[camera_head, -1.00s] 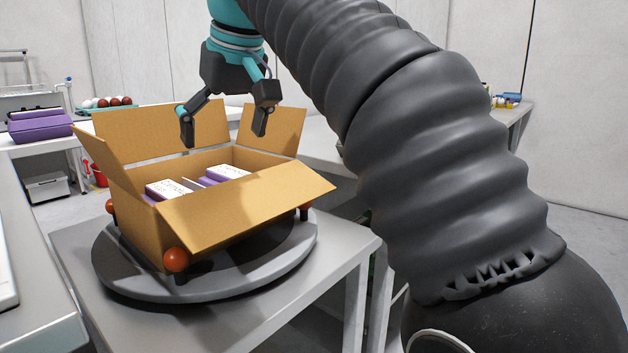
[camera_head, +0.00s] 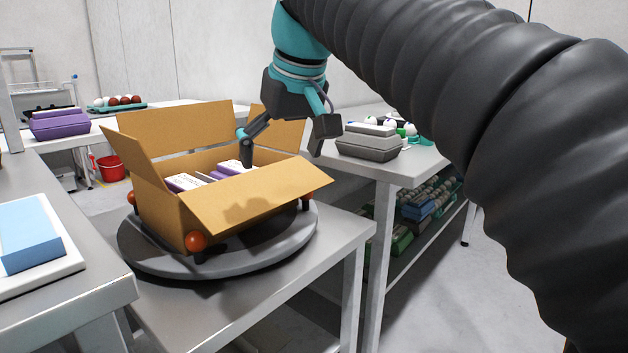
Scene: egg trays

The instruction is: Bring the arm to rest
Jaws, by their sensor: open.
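My gripper (camera_head: 285,152) is open and empty, with its fingers pointing down. It hangs at the right side of an open cardboard box (camera_head: 268,205), in front of the box's back right flap in the picture. Purple cartons with white labels (camera_head: 185,182) lie inside the box. My arm's dark ribbed sleeve runs from the gripper to the right edge and hides part of the room.
The box stands on a round grey turntable (camera_head: 150,262) with orange balls (camera_head: 196,241) around it. A blue carton (camera_head: 27,232) lies at left. A purple carton (camera_head: 60,124) and a red bucket (camera_head: 111,168) are behind.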

